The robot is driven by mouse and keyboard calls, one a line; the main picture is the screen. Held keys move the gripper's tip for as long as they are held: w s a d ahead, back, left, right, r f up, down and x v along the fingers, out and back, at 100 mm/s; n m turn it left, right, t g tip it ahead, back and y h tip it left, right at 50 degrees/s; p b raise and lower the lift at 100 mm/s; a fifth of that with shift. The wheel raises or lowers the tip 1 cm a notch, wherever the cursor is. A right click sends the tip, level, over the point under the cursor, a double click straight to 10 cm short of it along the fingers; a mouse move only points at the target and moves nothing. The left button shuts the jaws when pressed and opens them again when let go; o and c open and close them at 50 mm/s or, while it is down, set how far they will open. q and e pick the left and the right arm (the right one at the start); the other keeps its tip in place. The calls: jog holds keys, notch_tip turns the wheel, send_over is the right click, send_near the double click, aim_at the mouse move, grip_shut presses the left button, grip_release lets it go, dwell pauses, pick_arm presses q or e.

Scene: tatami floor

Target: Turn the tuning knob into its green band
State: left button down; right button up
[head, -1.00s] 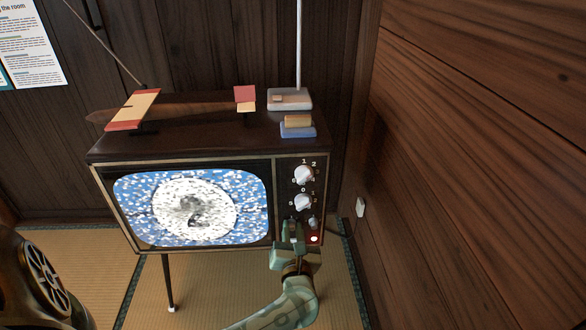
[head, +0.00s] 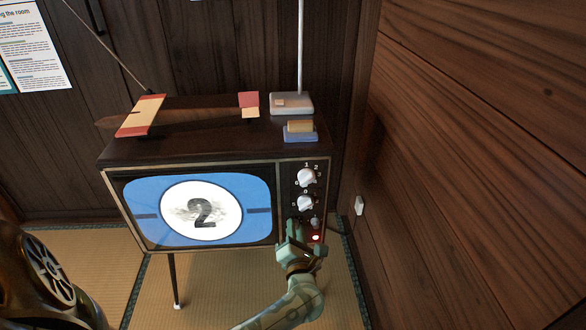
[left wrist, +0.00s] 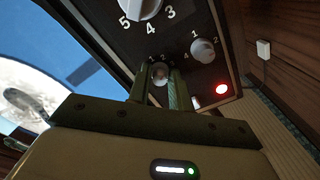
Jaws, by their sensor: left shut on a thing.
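A dark television (head: 190,160) stands on thin legs; its screen (head: 200,208) shows a clear figure 2 on blue. My left gripper (head: 297,229) is at the lower part of its control panel. In the left wrist view, the left gripper (left wrist: 161,86) is shut around a small knob (left wrist: 159,72), apparently the tuning knob. The fingers hide most of this knob and its scale. I cannot make out a green band on the panel. A second small knob (left wrist: 203,50) and a lit red lamp (left wrist: 222,89) are to the right. My right gripper is not in view.
Two larger white knobs, upper (head: 306,177) and lower (head: 305,203), sit above the gripper. A wood wall (head: 480,170) with a white fitting (head: 359,205) stands close on the right. A white box (head: 291,103) and a small blue-and-yellow block (head: 300,131) rest on top.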

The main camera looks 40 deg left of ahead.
pick_arm(q)
jog(key=shift+d+f+m+p, duration=0.1)
jog(key=shift+m+p, duration=0.95)
jog(key=shift+m, duration=2.55)
jog(key=shift+f+m+p, duration=0.1)
jog(key=shift+m+p, duration=0.95)
jog(key=shift+m, duration=2.55)
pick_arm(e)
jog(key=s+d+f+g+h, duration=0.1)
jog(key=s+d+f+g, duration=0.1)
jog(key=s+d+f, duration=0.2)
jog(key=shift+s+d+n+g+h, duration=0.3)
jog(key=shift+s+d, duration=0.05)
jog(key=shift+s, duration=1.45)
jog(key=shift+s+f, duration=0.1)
pick_arm(q)
jog(key=c, duration=1.4)
grip_release()
